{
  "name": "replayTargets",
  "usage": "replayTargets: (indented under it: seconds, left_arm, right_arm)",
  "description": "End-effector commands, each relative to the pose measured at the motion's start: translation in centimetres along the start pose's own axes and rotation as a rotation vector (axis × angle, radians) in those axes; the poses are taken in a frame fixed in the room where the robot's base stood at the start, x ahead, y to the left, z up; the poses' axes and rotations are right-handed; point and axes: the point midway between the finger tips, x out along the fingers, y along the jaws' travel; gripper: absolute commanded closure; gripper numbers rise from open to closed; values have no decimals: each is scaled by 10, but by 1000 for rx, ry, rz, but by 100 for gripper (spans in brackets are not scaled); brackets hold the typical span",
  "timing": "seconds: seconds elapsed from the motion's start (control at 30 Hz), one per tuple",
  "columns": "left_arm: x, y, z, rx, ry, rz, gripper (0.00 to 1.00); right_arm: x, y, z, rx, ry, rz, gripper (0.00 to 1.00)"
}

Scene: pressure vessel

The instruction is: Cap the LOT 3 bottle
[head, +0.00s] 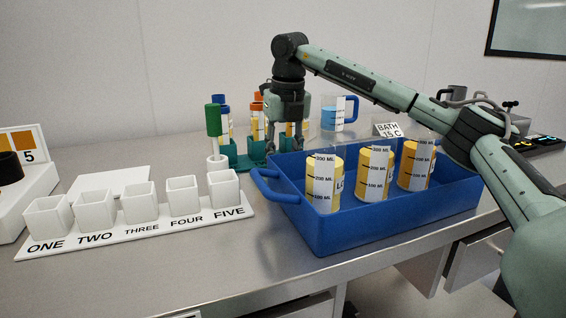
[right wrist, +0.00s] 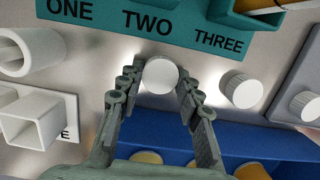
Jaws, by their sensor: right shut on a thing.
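Three bottles of yellow content stand in the blue bath (head: 330,237): a left one (head: 324,182), a middle one (head: 374,172) and a right one (head: 416,164). My right gripper (head: 284,147) points down behind the bath's far left side. In the right wrist view the right gripper (right wrist: 158,88) is shut on a round white cap (right wrist: 161,75). Two more white caps, a ribbed one (right wrist: 241,90) and another (right wrist: 306,105), lie to its right. My left gripper is not in view.
A teal rack (right wrist: 150,27) marked ONE, TWO, THREE is just beyond the gripper. A green-topped tube (head: 213,121) stands left of it. White numbered cups (head: 140,205) stand left of the bath. A blue-handled beaker (head: 335,115) stands behind the bath.

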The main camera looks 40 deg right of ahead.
Motion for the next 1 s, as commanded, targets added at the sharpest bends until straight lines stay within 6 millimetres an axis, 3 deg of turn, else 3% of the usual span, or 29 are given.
replayTargets:
  seconds: [0.17, 0.33, 0.7, 1.0]
  left_arm:
    - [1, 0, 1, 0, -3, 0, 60]
    - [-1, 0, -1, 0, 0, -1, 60]
    - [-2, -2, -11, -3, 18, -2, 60]
    - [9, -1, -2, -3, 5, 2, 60]
  right_arm:
    - [-13, 1, 3, 0, -3, 2, 77]
    - [-40, 1, 7, -1, -3, 2, 77]
    - [-81, 70, 51, -1, 0, 1, 77]
    - [-97, 97, 70, 0, -1, 0, 77]
